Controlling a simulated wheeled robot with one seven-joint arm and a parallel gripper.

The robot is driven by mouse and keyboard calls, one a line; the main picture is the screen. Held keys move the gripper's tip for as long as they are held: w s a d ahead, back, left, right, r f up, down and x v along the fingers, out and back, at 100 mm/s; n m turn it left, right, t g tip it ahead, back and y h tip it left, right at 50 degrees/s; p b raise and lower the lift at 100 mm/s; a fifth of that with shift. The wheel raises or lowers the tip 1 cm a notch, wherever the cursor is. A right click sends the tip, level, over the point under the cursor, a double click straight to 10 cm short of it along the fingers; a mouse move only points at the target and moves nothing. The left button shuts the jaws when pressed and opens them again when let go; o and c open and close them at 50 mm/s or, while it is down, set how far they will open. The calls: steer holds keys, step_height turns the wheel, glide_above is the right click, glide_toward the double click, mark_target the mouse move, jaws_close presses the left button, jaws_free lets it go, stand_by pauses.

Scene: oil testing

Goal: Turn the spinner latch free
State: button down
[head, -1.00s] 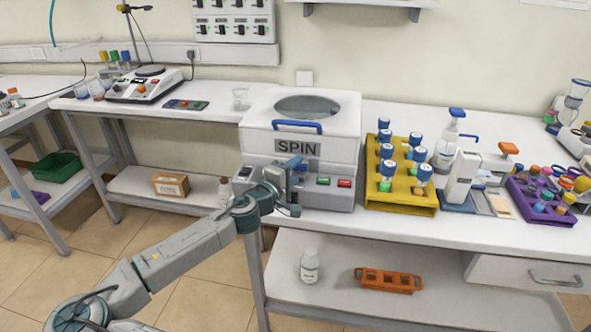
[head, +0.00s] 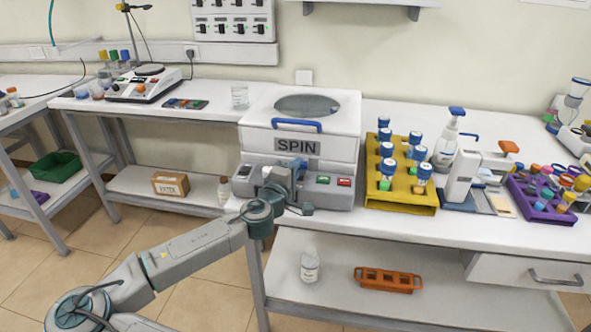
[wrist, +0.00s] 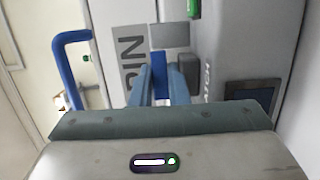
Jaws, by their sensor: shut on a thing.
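The spinner (head: 345,115) is a white and grey box labelled SPIN on the bench, with its round-windowed lid down and a blue handle (head: 297,126) on the lid's front. The handle also shows at the left of the wrist view (wrist: 72,75). My gripper (head: 295,166) is at the spinner's front, below the label. In the wrist view its two blue fingers (wrist: 161,82) are shut on a small dark blue latch (wrist: 160,62) beside the label. The gripper hides most of the latch in the head view.
A green button (head: 323,180) and a red button (head: 344,182) sit just right of my gripper on the spinner. A yellow rack (head: 400,203) of blue-capped tubes stands close to the right. A glass beaker (head: 240,97) stands behind left.

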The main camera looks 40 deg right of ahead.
steer(key=n+t+y, duration=0.2)
steer(key=t, duration=0.1)
steer(key=n+t+y, duration=0.2)
steer(key=shift+s+d, duration=0.3)
steer(key=shift+n+t+y, duration=1.2)
steer(key=shift+n+y, duration=0.1)
steer(key=shift+y, duration=0.2)
steer(key=shift+n+y, duration=0.3)
steer(key=shift+y, duration=0.2)
steer(key=c, duration=1.4)
jaws_free()
